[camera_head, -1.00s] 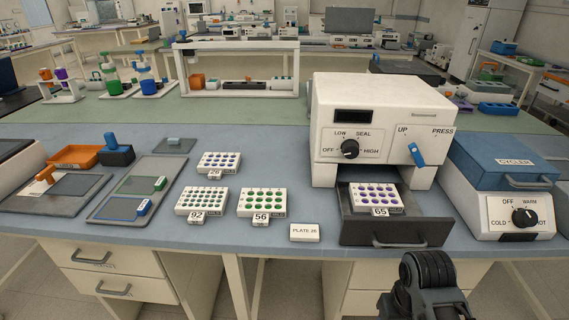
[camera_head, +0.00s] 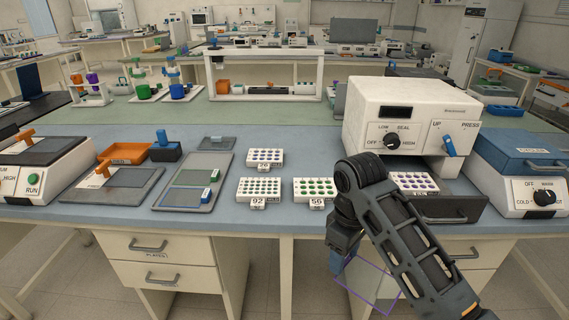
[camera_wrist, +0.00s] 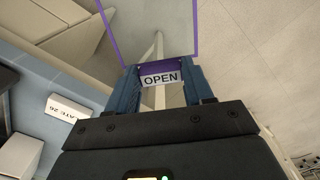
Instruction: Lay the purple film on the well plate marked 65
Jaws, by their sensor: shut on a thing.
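My gripper (camera_head: 347,264) is low in front of the bench in the head view, left of the drawer. It is shut on the tab of the purple film (camera_head: 384,307), a clear sheet with a thin purple edge, held in the air beyond the bench front. In the wrist view, the gripper (camera_wrist: 161,78) grips a purple tab with an "OPEN" label, and the film (camera_wrist: 196,30) extends away from it. The well plate marked 65 (camera_head: 413,181) has purple wells and sits in the pulled-out drawer; my arm hides part of it, and its number is not readable now.
The white sealer (camera_head: 410,110) stands above the open drawer (camera_head: 462,208). Plates 92 (camera_head: 259,189) and 56 (camera_head: 314,188) and another plate (camera_head: 264,157) stand left. A dark mat (camera_head: 196,180) carries green and blue films. The blue-lidded cycler (camera_head: 520,150) is right.

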